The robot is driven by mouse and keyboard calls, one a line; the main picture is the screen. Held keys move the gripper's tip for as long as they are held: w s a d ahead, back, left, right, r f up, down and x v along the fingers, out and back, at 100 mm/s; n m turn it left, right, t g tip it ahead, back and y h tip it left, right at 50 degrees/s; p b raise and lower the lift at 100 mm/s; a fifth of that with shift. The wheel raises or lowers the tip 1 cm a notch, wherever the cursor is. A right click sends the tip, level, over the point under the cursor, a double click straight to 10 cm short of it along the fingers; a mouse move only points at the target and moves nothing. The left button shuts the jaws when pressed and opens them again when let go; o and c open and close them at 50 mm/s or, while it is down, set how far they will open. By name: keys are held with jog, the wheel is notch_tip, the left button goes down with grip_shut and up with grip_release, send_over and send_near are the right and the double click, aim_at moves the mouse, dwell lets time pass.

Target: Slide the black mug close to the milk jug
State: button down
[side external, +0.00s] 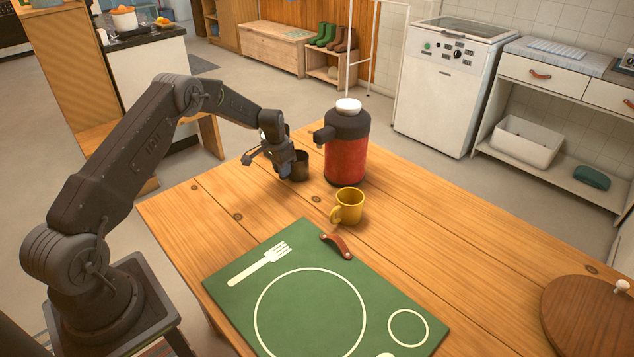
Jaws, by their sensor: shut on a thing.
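The black mug (301,167) stands upright on the wooden table, near its far left edge. My gripper (285,160) is at the mug's left side, shut on it, and its fingers hide part of the mug. A large red and black jug (346,155) with a white top and a spout pointing left stands just right of the mug. It is the only jug I see; I cannot tell whether it holds milk. A small gap seems to lie between mug and jug.
A yellow mug (348,206) stands in front of the jug. A round wooden lid (590,315) is at the right. The table right of the jug is clear.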

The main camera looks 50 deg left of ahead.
jog(key=shift+a, duration=2.5)
jog(key=shift+c, duration=2.2)
grip_release()
notch_tip(320, 180, up, 8)
jog(key=s, duration=0.1)
